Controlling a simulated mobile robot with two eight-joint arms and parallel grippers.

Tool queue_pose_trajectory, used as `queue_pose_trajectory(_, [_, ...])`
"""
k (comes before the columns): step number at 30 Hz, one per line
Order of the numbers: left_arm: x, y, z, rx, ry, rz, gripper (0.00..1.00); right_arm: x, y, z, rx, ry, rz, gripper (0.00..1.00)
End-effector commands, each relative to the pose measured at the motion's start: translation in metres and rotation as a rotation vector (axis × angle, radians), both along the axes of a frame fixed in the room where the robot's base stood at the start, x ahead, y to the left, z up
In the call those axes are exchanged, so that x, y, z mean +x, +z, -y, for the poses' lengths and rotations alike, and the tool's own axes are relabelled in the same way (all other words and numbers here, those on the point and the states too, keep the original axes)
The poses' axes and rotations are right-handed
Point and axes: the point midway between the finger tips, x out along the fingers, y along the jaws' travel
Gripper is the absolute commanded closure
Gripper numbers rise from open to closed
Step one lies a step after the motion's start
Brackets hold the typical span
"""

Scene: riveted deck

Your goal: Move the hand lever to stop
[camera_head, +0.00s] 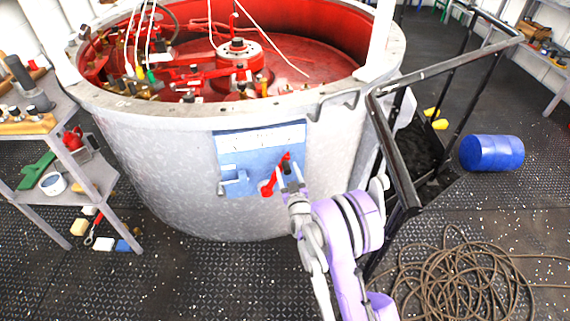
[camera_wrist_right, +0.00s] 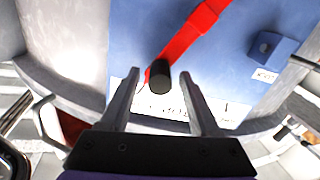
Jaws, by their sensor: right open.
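The hand lever (camera_head: 268,187) is red and sits on a blue panel (camera_head: 262,145) on the front of a large grey drum. In the right wrist view the red lever (camera_wrist_right: 194,33) runs slantwise over the panel and ends in a black knob (camera_wrist_right: 160,77). My right gripper (camera_wrist_right: 157,80) is open, with one finger on each side of the knob; I cannot tell whether either finger touches it. In the head view the right gripper (camera_head: 291,180) covers part of the lever. Small label text on the panel is not readable. My left gripper is not in view.
A coiled rope (camera_head: 470,280) and a blue barrel (camera_head: 491,153) lie on the right floor. A shelf with tools stands left.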

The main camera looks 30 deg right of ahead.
Motion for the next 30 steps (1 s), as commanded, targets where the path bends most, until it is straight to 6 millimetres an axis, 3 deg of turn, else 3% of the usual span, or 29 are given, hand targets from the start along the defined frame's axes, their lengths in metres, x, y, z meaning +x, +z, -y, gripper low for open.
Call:
queue_pose_trajectory(7, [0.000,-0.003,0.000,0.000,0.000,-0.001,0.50,0.032,0.000,0.011,0.001,0.000,-0.001,0.37])
queue_pose_trajectory(19, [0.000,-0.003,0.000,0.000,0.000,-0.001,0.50,0.038,0.000,0.013,0.000,0.000,-0.001,0.39])
queue_pose_trajectory(27, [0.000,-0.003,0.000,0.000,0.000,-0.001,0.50,0.038,0.000,0.012,0.000,0.001,-0.001,0.87])
queue_pose_trajectory(30, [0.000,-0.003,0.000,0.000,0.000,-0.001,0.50,0.038,0.000,0.012,0.000,0.001,-0.001,1.00])
